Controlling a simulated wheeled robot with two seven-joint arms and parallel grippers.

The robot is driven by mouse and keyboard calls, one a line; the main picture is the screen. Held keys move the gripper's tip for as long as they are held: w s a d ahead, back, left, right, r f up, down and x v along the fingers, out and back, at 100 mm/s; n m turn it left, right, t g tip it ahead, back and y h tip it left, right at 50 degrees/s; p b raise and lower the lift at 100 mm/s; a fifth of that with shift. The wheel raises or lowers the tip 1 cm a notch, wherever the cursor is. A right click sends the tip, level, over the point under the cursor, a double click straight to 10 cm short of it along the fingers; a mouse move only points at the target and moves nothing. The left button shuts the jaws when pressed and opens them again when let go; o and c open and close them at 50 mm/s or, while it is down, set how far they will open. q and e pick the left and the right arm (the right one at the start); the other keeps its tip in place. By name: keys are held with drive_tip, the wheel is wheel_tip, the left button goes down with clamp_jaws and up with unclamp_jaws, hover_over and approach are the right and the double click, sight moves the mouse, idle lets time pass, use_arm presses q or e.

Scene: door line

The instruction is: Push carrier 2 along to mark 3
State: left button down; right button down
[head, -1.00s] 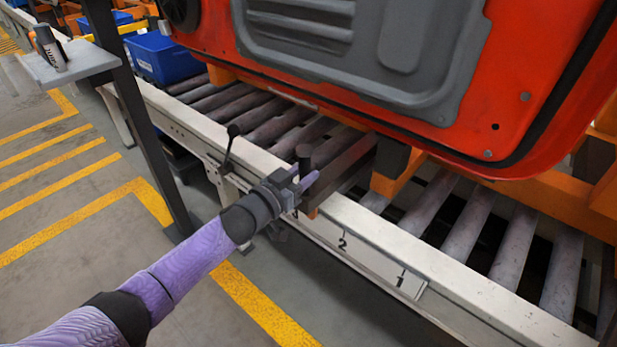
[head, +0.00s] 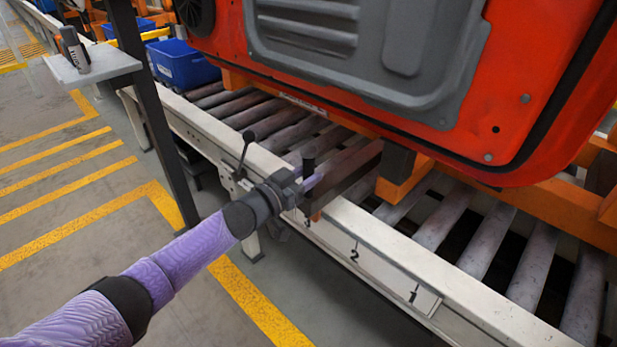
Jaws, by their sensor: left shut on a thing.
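The carrier (head: 402,183) is an orange frame on the roller line that bears a red door (head: 525,55) with a grey panel; I see no number on it. A dark bar (head: 352,172) runs from it to an upright dark handle (head: 308,167) above the near rail. My left gripper (head: 305,186) is shut on this handle. Marks on the rail's side read 1 (head: 414,296), 2 (head: 354,254) and, partly hidden just below the gripper, 3 (head: 307,222). The handle is close to mark 3; exact alignment I cannot tell. My right gripper is out of view.
A black-knobbed lever (head: 245,150) stands on the near rail (head: 195,123), left of the gripper. A blue bin (head: 182,64) is farther along. The yellow-striped floor at left is clear.

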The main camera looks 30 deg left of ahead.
use_arm(q)
drive_tip(key=a, duration=0.1)
drive_tip(key=w+a, duration=0.1)
drive_tip(key=a, duration=0.1)
drive_tip(key=shift+y+b, duration=0.3)
drive_tip(key=shift+b, duration=0.05)
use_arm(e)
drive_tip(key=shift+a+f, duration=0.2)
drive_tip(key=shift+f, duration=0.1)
use_arm(q)
unclamp_jaws()
drive_tip(key=shift+s+d, duration=0.1)
drive_tip(key=shift+d, duration=0.15)
drive_tip(key=p+v, duration=0.7)
drive_tip(key=v, duration=0.4)
drive_tip(key=shift+r+p, duration=0.3)
drive_tip(key=shift+p, duration=0.1)
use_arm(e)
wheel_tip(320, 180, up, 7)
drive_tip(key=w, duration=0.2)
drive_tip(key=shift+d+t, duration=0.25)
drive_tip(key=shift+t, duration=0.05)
